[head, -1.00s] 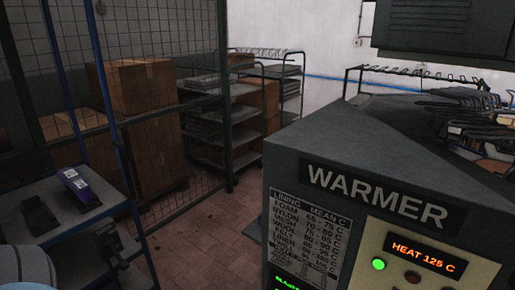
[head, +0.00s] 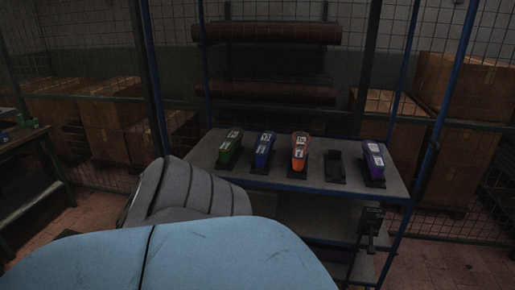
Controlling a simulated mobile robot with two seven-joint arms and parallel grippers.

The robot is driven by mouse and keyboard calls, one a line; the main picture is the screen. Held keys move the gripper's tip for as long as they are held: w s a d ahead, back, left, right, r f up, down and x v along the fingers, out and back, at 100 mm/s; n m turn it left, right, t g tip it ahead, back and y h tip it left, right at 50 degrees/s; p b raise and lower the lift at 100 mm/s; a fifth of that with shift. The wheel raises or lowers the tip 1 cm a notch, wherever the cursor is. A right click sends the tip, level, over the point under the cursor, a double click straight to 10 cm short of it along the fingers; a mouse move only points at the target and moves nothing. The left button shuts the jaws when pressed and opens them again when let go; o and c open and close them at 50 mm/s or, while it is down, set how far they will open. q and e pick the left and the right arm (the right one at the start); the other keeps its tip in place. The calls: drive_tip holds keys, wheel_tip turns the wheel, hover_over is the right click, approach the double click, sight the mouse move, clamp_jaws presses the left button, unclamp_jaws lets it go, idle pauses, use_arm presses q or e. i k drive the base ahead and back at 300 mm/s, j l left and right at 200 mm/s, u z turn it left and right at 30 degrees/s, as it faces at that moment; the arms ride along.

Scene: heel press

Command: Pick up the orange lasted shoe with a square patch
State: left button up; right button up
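The orange lasted shoe (head: 299,157) stands in the middle of a row on the rack's top shelf (head: 205,158). It sits on a dark base, and pale labels or patches show on it. They are too small for me to tell whether one is a square patch. A blue shoe (head: 264,152) stands to its left, with a green shoe (head: 230,150) further left. To its right is a dark stand (head: 335,167) with no shoe visible on it, then a purple shoe (head: 374,164). Neither of my grippers is in view.
A large light blue rounded surface (head: 210,255) and a grey ribbed shape (head: 200,190) fill the near foreground below the shelf. Blue posts (head: 402,75) frame the rack. A black fixture (head: 369,225) is at its right front. Cartons (head: 455,125) stand behind the mesh.

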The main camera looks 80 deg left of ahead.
sight(301, 140)
drive_tip(key=u, duration=2.65)
drive_tip(key=i+u, duration=0.15)
drive_tip(key=u, duration=0.75)
drive_tip(key=i+l+u, duration=0.1)
drive_tip(key=u, duration=0.85)
drive_tip(key=i+l+u, duration=0.1)
drive_tip(key=l, duration=0.35)
drive_tip(key=l+u, duration=0.1)
drive_tip(key=l, duration=0.4)
drive_tip(key=l+z, duration=0.8)
drive_tip(key=l, duration=0.15)
drive_tip(key=l+z, duration=0.35)
drive_tip(key=z, duration=0.15)
drive_tip(key=i+l+z, duration=0.1)
drive_tip(key=l+z, duration=0.15)
drive_tip(key=z, duration=0.2)
drive_tip(key=j+z, duration=0.1)
drive_tip(key=z, duration=0.2)
